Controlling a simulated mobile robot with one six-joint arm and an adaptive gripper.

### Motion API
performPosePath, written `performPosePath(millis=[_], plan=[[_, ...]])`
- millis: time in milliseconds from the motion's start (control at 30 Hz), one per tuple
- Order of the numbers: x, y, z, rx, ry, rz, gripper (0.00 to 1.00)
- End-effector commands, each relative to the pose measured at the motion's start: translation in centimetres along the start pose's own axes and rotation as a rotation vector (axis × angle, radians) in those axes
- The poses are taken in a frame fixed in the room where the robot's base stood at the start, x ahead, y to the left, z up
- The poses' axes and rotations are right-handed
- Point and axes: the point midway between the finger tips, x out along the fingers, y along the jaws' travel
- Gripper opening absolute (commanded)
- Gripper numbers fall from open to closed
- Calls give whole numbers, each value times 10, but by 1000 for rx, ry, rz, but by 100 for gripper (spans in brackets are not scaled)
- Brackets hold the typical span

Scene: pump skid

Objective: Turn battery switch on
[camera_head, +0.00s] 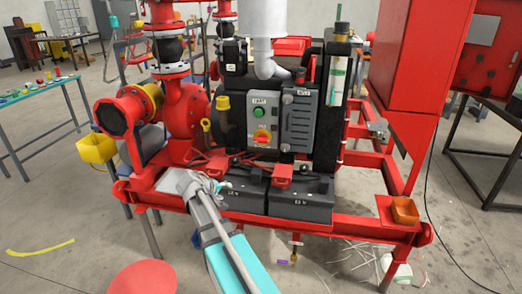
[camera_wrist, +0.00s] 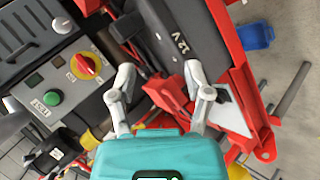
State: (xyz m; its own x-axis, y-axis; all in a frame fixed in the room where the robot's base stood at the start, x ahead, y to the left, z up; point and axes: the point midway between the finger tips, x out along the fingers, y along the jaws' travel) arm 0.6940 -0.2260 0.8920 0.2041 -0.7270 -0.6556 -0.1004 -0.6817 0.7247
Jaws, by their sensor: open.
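A red rotary switch on a yellow plate (camera_head: 262,136) sits on the grey control box (camera_head: 258,120), below a green button (camera_head: 258,113). In the wrist view the switch (camera_wrist: 86,66) is at upper left, left of my fingers, with the green button (camera_wrist: 52,98) beside it. My gripper (camera_head: 209,182) is in front of the skid, low and left of the switch, near the batteries. In the wrist view its two fingers (camera_wrist: 160,92) are spread apart and hold nothing. The switch's label is too small to read.
Black batteries (camera_head: 300,200) with red terminal covers (camera_head: 282,172) stand on the red skid frame (camera_head: 350,232) below the control box. A louvred grey panel (camera_head: 299,122) is right of the box.

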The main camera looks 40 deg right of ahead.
Motion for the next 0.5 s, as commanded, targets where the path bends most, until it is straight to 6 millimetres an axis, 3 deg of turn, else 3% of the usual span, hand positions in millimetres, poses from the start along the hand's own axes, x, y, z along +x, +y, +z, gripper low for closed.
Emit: performPosePath(millis=[33,200,500], plan=[[21,8,-13,-11,14,66,64],[60,50,-45,-75,66,286,64],[103,109,-90,-222,126,599,64]])
